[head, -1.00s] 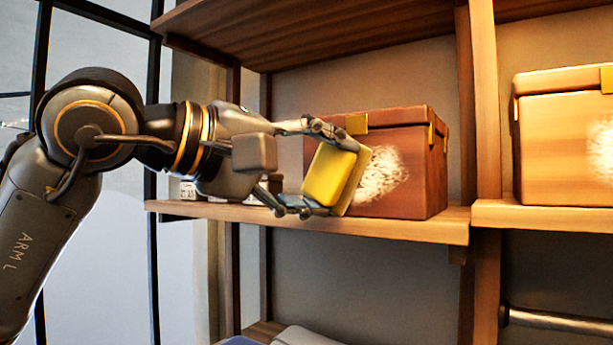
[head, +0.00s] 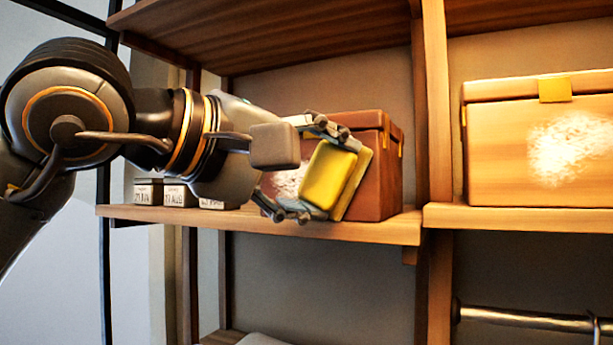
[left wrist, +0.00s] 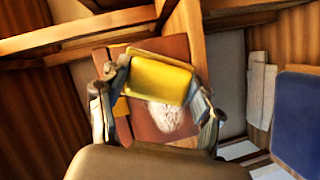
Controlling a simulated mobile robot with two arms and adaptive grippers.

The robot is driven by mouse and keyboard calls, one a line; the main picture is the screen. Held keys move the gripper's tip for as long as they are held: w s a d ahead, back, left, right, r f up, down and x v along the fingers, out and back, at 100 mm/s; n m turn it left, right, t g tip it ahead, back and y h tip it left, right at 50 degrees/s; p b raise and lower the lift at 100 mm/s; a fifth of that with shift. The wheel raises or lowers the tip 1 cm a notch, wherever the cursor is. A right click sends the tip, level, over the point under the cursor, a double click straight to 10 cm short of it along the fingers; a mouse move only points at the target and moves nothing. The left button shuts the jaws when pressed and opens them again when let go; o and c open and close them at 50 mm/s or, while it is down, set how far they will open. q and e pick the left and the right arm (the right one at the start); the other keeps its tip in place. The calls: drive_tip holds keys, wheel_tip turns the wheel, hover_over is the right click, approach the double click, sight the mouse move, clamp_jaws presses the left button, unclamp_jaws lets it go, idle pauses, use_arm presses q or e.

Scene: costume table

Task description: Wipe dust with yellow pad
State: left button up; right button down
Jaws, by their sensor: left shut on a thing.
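My left gripper (head: 318,170) is shut on the yellow pad (head: 328,176), which has a tan layer on its far side. It holds the pad tilted in front of the reddish-brown box (head: 386,190) on the shelf; whether the pad touches the box I cannot tell. A white dust patch (head: 286,180) shows on the box front, left of the pad and partly hidden by the gripper. In the left wrist view the pad (left wrist: 160,78) sits between the fingers, with the dust patch (left wrist: 172,118) just below it. My right gripper is not in view.
A lighter tan box (head: 500,150) with a dust patch (head: 572,148) stands on the right shelf, beyond a wooden upright (head: 436,120). Small labelled blocks (head: 178,194) stand on the left shelf (head: 350,230). A metal rail (head: 530,318) hangs below the right shelf.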

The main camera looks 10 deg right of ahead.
sight(305, 177)
use_arm(q)
drive_tip(key=shift+s+d, duration=0.7)
drive_tip(key=shift+d, duration=0.45)
drive_tip(key=shift+w+a, duration=0.85)
drive_tip(key=shift+a, duration=0.3)
drive_tip(key=shift+w+a, duration=0.85)
drive_tip(key=shift+a, duration=0.3)
drive_tip(key=shift+w+a+p, duration=0.4)
drive_tip(key=shift+w+a, duration=0.25)
drive_tip(key=shift+a, duration=0.25)
drive_tip(key=shift+w+a+p, duration=0.25)
drive_tip(key=shift+w+a, duration=0.3)
drive_tip(key=shift+a, duration=0.2)
drive_tip(key=shift+w+a+p, duration=0.2)
drive_tip(key=shift+w+a, duration=0.3)
drive_tip(key=shift+a, duration=0.25)
drive_tip(key=shift+s+f, duration=0.1)
drive_tip(key=shift+s, duration=0.05)
